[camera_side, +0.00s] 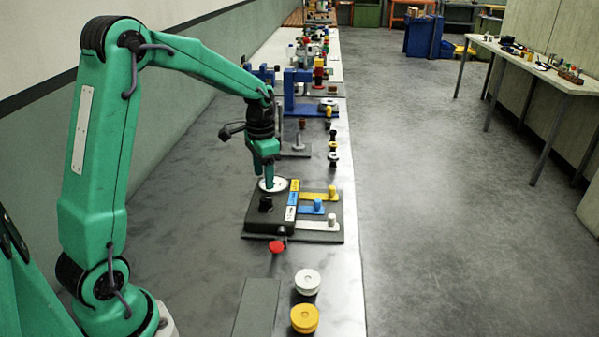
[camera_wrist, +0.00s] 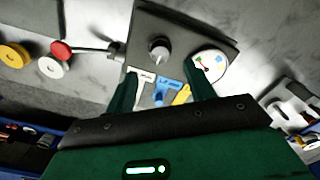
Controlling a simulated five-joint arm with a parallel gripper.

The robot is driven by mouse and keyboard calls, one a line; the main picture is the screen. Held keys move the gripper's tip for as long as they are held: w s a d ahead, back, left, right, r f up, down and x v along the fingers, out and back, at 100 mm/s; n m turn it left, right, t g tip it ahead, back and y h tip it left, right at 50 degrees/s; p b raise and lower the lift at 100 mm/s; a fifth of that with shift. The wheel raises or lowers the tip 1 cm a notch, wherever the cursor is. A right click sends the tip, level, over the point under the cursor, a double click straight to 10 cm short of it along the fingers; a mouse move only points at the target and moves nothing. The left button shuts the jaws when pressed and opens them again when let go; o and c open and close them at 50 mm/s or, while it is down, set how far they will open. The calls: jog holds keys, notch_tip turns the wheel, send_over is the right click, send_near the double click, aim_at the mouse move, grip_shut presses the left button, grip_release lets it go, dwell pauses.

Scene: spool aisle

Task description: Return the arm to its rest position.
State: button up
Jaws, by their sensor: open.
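My gripper (camera_side: 265,172) points down over the dark control box (camera_side: 250,225) in the side view, with its fingertips in front of or close to the white round dial (camera_side: 272,184). I cannot tell whether they touch it. In the wrist view my gripper (camera_wrist: 163,95) shows two green fingers spread apart with nothing held between them. The dial (camera_wrist: 208,66) shows beside the right finger. My arm is raised and reaches out over the bench.
A red knob (camera_side: 277,247) sticks out from the box's near side. A white spool (camera_side: 307,282) and a yellow spool (camera_side: 304,319) stand near the front. A blue stand (camera_side: 300,95) and several small parts stand farther back. Open floor lies to the right.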

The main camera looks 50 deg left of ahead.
jog(key=shift+r, duration=0.1)
jog(key=shift+s+d+r, duration=0.15)
jog(key=shift+d+r, duration=0.1)
jog(key=shift+r, duration=0.1)
jog(key=s+d+r+t, duration=0.2)
jog(key=s+d+r, duration=0.1)
jog(key=s, duration=0.3)
jog(key=s+d+r+n+t, duration=0.1)
jog(key=s+d+r, duration=0.3)
jog(key=s+d, duration=0.2)
jog(key=s+d+r+n+t, duration=0.1)
jog(key=s+d+r+t, duration=0.1)
jog(key=s, duration=0.5)
jog(key=shift+d+r+t, duration=0.3)
jog(key=shift+d+r, duration=0.45)
jog(key=shift+d, duration=0.4)
jog(key=shift+s, duration=0.1)
